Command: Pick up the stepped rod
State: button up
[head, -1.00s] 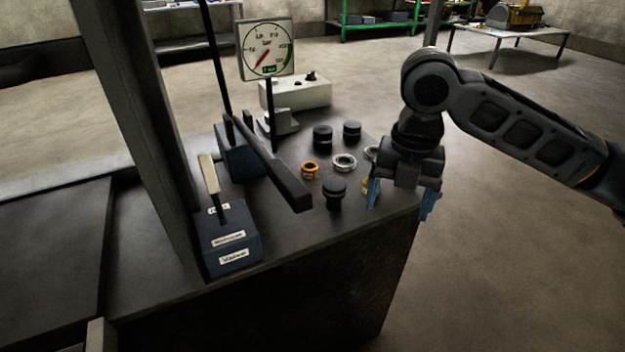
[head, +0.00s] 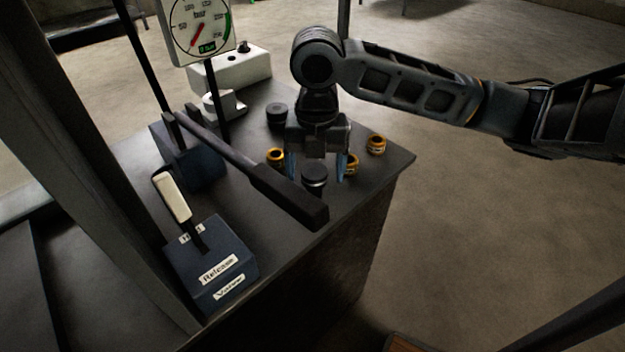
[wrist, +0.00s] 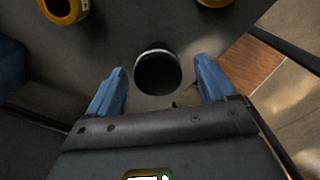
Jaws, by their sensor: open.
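A black round piece with a wide top and a narrower lower part (head: 314,177) stands upright on the dark bench top; it looks like the stepped rod. In the wrist view the same black piece (wrist: 158,74) appears end-on, with a thin pale rim at its far edge. My gripper (head: 316,168) is above the bench with its two blue fingers pointing down. The fingers appear on either side of the black piece in both views, open, with a visible gap to each side in the wrist view. Its lower end is partly hidden.
Gold rings stand at the left (head: 275,157) and right (head: 376,145), another (head: 352,160) behind a finger. A second black piece (head: 277,113) stands behind. The bench edge lies at right.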

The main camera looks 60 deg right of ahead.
aim_at(314, 170)
jog(key=shift+w+f, duration=0.15)
jog(key=shift+f, duration=1.55)
jog(key=shift+r, duration=0.1)
jog(key=c, duration=1.1)
